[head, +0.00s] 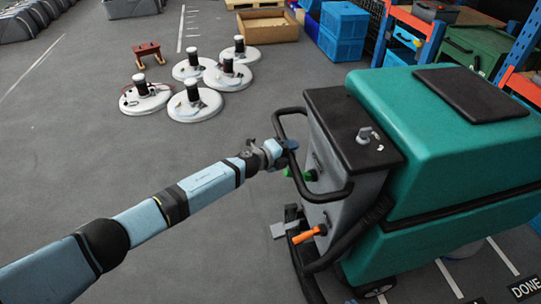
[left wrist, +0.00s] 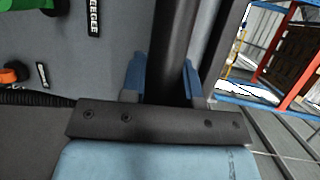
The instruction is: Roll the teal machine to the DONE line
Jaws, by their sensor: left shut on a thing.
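The teal machine (head: 440,130) stands at the right of the head view, with a dark rear panel (head: 350,125) and a black loop handle (head: 300,183). My left gripper (head: 284,146) is shut on the handle's left part. In the left wrist view the black handle bar (left wrist: 172,55) runs between its two blue fingers. A green knob (head: 309,175) and an orange lever (head: 308,235) sit on the machine's back. My right gripper is not in view.
Several white round discs with black posts (head: 196,100) lie on the floor ahead left, near a small red stool (head: 149,53). Blue crates (head: 343,30), a cardboard box (head: 267,26) and an orange-and-blue rack (head: 425,25) stand behind. The grey floor at left is clear.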

